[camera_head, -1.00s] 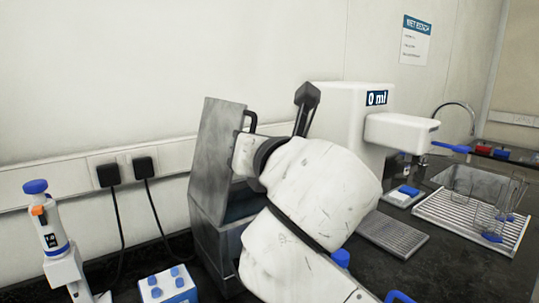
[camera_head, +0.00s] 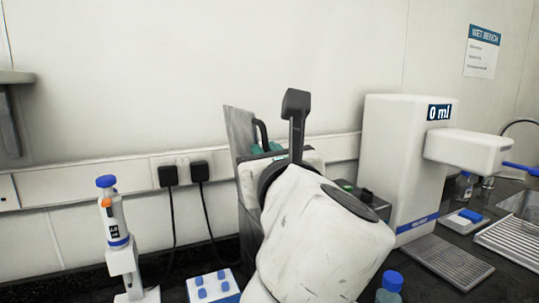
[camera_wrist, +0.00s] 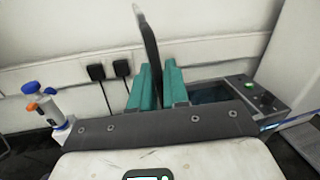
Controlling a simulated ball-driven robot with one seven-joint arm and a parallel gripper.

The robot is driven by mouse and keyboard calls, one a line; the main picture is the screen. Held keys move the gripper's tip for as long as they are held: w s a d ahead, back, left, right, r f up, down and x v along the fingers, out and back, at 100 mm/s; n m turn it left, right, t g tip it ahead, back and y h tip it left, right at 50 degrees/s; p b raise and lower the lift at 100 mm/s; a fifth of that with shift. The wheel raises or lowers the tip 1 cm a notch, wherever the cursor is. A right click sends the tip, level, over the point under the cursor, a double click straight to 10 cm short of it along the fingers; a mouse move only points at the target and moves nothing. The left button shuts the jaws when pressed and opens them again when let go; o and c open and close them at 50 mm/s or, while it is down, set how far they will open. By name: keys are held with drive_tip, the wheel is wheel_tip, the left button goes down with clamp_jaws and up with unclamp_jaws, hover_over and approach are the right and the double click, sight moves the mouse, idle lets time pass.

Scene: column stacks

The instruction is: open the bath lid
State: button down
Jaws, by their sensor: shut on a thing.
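The bath lid (camera_head: 236,128) is a grey metal panel standing steeply upright, with a black handle (camera_head: 262,130) on its right face. My gripper's teal fingers (camera_head: 264,149) are at the handle, shut on it, partly hidden by my white wrist. In the wrist view my gripper (camera_wrist: 157,78) has a finger on each side of a thin dark upright piece, and the lid (camera_wrist: 148,42) rises nearly edge-on above. The bath opening (camera_wrist: 208,92) is uncovered to the right, with bluish water inside. My arm hides most of the bath in the head view.
A pipette on a stand (camera_head: 117,235) and a blue-white rack (camera_head: 212,287) stand left. Two black plugs (camera_head: 184,174) with cables are on the wall behind. A white dispenser (camera_head: 405,165), drain grate (camera_head: 446,262) and blue-capped bottle (camera_head: 390,287) stand right.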

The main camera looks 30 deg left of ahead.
drive_tip(key=shift+f, duration=0.2)
drive_tip(key=c, duration=1.3)
unclamp_jaws()
drive_tip(key=shift+r, duration=0.1)
drive_tip(key=shift+s+d, duration=0.1)
drive_tip(key=b+v, duration=0.1)
drive_tip(key=v, duration=0.9)
drive_tip(key=shift+s+d, duration=0.2)
drive_tip(key=shift+s, duration=0.05)
